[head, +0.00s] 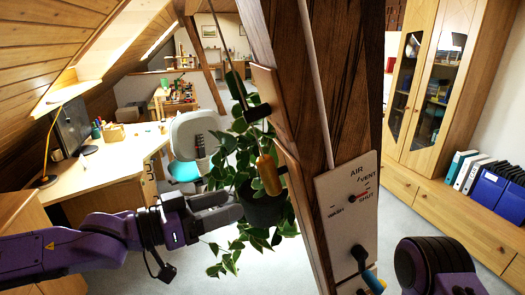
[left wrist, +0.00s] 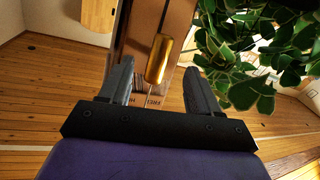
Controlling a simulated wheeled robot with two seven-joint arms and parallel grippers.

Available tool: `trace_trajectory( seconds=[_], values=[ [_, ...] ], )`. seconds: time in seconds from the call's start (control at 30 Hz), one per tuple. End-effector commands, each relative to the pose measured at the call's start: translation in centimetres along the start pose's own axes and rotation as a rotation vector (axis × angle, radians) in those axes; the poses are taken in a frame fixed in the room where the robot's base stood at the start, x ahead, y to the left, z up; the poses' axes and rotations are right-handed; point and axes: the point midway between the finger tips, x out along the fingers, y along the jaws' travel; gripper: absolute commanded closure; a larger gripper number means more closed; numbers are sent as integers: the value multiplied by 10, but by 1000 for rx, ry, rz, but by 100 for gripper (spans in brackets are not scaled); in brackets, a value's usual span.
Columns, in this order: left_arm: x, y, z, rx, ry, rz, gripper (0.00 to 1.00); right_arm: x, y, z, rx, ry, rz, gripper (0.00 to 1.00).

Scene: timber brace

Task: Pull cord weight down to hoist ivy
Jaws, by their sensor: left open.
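The ivy (head: 228,150) hangs in a dark pot (head: 265,208) on a line from above, with trailing leaves. My left gripper (head: 238,204) is at the pot's left, lower than the weight in the head view. In the left wrist view its jaws (left wrist: 160,80) are open and empty, and the weight (left wrist: 159,58) shows in line with the gap, apparently beyond the fingertips. The ivy leaves (left wrist: 245,60) are close to the right finger there.
A white panel (head: 345,215) marked AIR, VENT and SHUT is on the brace, with a blue-and-yellow handle (head: 372,280) below. Part of my right arm shows at lower right. A desk (head: 95,165) and chair (head: 190,140) stand left, a wooden cabinet (head: 440,90) right.

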Motion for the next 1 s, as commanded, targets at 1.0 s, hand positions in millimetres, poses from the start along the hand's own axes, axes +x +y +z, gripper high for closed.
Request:
trace_trajectory(
  seconds=[1.0],
  values=[
    [95, -2, -38, 116, 40, -20, 38, 63, -6, 26, 0, 0, 0, 61]
  ],
)
